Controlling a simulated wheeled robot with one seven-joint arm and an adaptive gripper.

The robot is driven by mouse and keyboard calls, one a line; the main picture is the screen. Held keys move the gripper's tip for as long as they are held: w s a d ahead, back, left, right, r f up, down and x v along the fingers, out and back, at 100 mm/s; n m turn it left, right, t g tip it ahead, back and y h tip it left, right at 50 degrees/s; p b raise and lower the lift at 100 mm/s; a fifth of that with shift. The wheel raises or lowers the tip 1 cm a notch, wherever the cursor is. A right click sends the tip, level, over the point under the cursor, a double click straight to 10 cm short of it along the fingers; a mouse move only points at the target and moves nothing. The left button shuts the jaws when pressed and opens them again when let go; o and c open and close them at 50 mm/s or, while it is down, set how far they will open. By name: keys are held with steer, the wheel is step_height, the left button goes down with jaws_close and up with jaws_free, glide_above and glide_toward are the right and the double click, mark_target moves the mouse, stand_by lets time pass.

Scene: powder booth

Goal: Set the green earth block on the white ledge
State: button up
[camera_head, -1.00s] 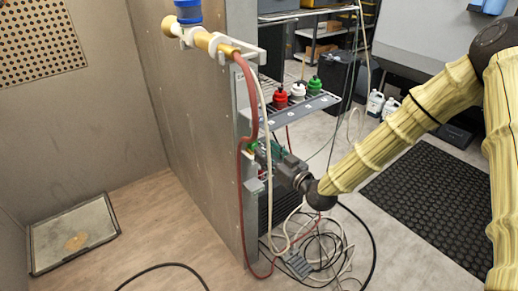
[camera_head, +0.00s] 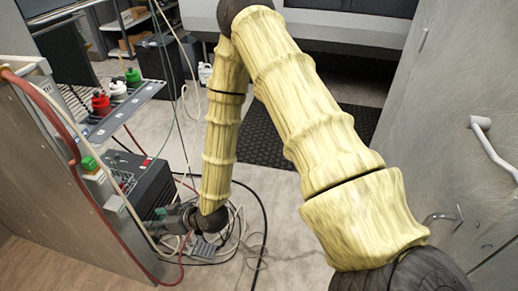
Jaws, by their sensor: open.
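My gripper (camera_head: 176,218) is low at the left, at the end of my yellow-sleeved arm. It points left, close to the dark cabinet, and is small and partly blurred in the view. It is open. A small greenish patch shows by its fingertips, and I cannot tell whether it is the green earth block. I cannot make out a white ledge for certain in this view.
A grey shelf (camera_head: 127,112) holds red, white and green-capped bottles. The dark cabinet (camera_head: 150,185) stands below it. Hoses and cables (camera_head: 225,243) lie tangled on the floor under my gripper. A grey wall panel with a handle (camera_head: 490,145) stands at the right.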

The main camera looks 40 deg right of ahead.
steer(key=s+d+f+m+g+h, duration=0.1)
steer(key=s+d+f+g+h, duration=0.15)
steer(key=s+f, duration=0.5)
steer(key=s+d+f+m+g+h, duration=0.1)
steer(key=s+d+f+g, duration=0.15)
steer(key=s+f, duration=0.45)
steer(key=s+d+f+m+g+h, duration=0.1)
steer(key=s+d, duration=0.3)
steer(key=s, duration=0.5)
steer(key=s+d+f+m+g+h, duration=0.2)
steer(key=s+d+f+g, duration=0.1)
steer(key=s, duration=0.6)
steer(key=shift+d+g+h, duration=0.35)
steer(key=shift+d+g, duration=0.05)
steer(key=shift+d, duration=0.5)
